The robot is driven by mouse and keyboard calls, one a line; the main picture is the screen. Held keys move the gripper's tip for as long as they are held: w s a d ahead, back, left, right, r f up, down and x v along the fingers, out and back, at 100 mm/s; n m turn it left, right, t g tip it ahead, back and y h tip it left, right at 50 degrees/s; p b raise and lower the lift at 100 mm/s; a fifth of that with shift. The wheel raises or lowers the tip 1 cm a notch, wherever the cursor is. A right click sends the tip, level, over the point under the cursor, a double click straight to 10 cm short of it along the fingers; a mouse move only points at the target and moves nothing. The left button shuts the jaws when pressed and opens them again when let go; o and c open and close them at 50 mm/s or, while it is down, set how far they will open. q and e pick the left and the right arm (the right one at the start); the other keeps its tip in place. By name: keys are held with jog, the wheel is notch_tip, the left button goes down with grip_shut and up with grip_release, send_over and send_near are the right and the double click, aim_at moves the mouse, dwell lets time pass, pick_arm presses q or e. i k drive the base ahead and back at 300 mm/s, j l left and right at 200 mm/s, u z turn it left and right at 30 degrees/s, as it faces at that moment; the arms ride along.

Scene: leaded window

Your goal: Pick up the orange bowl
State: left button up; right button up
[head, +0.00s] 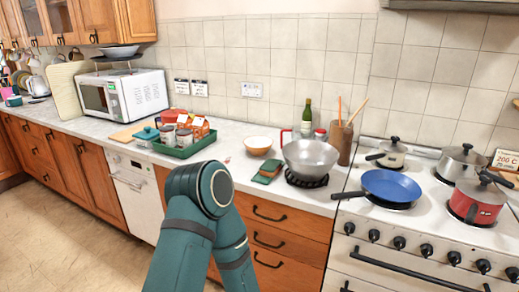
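The orange bowl (258,151) stands upright on the white counter, right of the green tray and left of a large metal wok. Its outside is orange and its inside is pale; it looks empty. One of my teal arms rises from the bottom of the head view, with its bent joint in front of the counter edge, below and left of the bowl. Neither of my grippers shows in this view. Nothing touches the bowl.
A green tray (187,153) with jars and cartons stands left of the bowl. A green-and-brown sponge or cloth (268,171) lies just in front. The metal wok (312,156) is close on the right. A bottle (306,117) stands behind. The stove holds a blue pan (391,184) and several pots.

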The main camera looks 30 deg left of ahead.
aim_at(256, 145)
jog(key=i+j+z, duration=0.1)
jog(key=j, duration=0.35)
jog(key=i+j+z, duration=0.1)
jog(key=j, duration=0.3)
jog(key=i+j+z, duration=0.1)
jog(key=j, duration=0.35)
